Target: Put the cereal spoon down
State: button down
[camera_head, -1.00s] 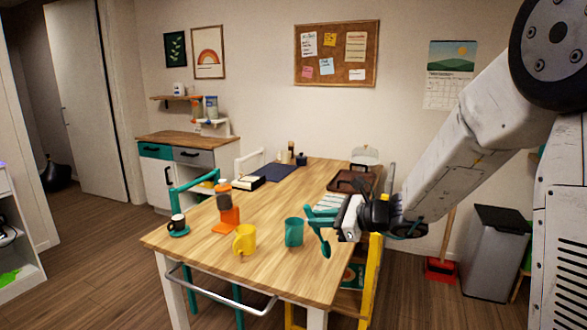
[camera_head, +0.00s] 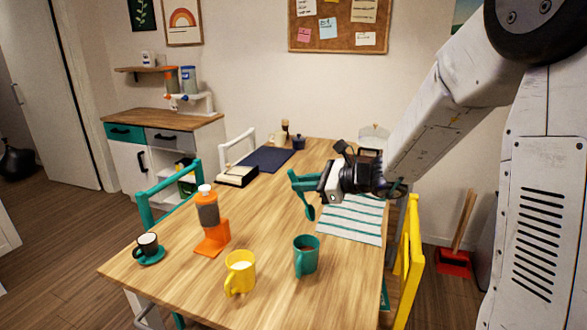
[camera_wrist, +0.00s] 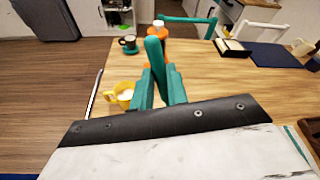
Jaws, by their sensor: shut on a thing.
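The teal cereal spoon (camera_head: 310,212) is held in my gripper (camera_head: 300,183), its bowl end hanging down above the wooden table (camera_head: 262,190). My gripper is shut on it, with teal fingers close in colour to the spoon, so the exact grip is hard to see. In the wrist view the spoon (camera_wrist: 153,52) stands up between the two fingers (camera_wrist: 160,86). In the head view the spoon's bowl shows near the left edge of the striped placemat (camera_head: 350,220); I cannot tell its exact height above the table.
A dark blue mat (camera_head: 265,160) and a box (camera_head: 237,176) lie farther back. Bare tabletop lies left of the spoon.

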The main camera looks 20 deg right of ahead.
jog(key=shift+w, duration=0.4)
jog(key=shift+w+d+f, duration=0.15)
jog(key=shift+w, duration=0.05)
jog(key=shift+f, duration=0.3)
notch_tip(320, 180, down, 16)
jog(key=shift+r, duration=0.2)
jog(key=shift+s, duration=0.1)
jog(key=c, duration=1.3)
grip_release()
